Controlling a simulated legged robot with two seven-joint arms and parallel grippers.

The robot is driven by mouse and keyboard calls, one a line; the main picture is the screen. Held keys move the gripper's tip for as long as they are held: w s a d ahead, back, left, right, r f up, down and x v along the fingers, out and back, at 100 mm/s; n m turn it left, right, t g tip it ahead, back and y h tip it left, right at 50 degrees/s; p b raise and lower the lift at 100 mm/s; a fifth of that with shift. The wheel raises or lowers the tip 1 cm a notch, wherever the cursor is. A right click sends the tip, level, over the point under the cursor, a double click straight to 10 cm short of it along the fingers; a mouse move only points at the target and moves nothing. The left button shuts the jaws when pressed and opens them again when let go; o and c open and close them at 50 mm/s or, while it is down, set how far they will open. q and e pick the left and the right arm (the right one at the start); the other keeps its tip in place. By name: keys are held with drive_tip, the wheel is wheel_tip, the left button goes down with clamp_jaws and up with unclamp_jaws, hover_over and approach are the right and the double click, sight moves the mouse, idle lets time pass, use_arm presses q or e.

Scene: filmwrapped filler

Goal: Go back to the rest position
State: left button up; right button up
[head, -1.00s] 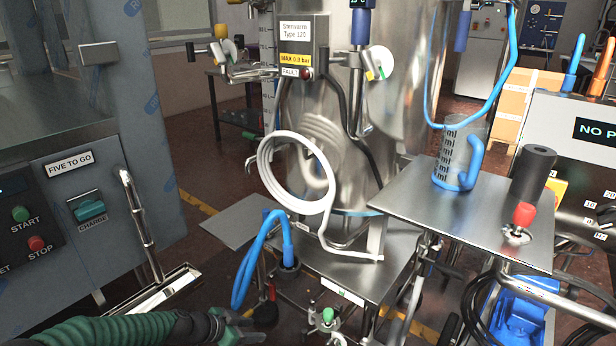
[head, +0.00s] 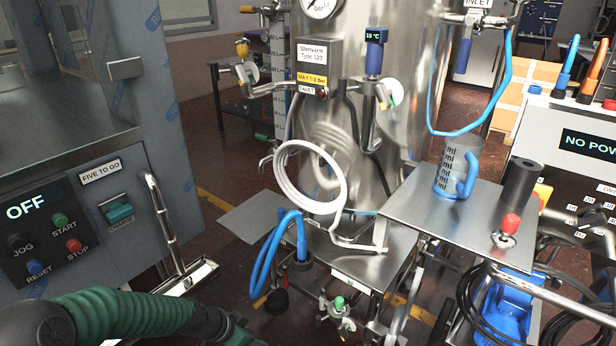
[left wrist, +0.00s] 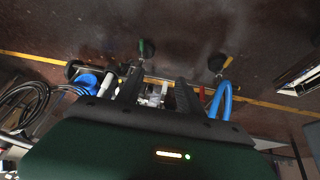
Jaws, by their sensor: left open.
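My left arm comes in along the bottom left of the head view in a ribbed green sleeve. My left gripper (head: 242,336) is at the bottom edge there, partly cut off by the frame. In the left wrist view its two dark fingers (left wrist: 158,85) stand apart with nothing held between them, over the floor and the low fittings of the vessel stand. My right gripper is in neither view.
A grey control cabinet (head: 75,215) stands close on the left. A steel vessel (head: 400,80) with a white hose coil (head: 290,180) and blue hose (head: 265,262) is ahead. A side shelf (head: 405,205) holds a measuring jug (head: 452,165). Open floor (head: 225,180) lies between cabinet and vessel.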

use_arm(q)
drive_tip(key=s+a+r+n+y+p, duration=0.1)
drive_tip(key=s+a+r+n+p, duration=0.1)
drive_tip(key=s+r+p, duration=0.4)
drive_tip(key=s+a+r+n+y+p, duration=0.2)
drive_tip(key=s+r+p, duration=0.4)
drive_tip(key=r+p, duration=0.6)
drive_tip(key=s+a+r+n+g+y+p, duration=0.1)
drive_tip(key=s+r+n+p, duration=0.3)
drive_tip(key=r, duration=1.5)
drive_tip(key=s+p, duration=0.3)
drive_tip(key=p, duration=0.2)
drive_tip(key=shift+a+n+y, duration=0.3)
drive_tip(key=shift+a+y, duration=0.1)
drive_tip(key=shift+d, duration=0.1)
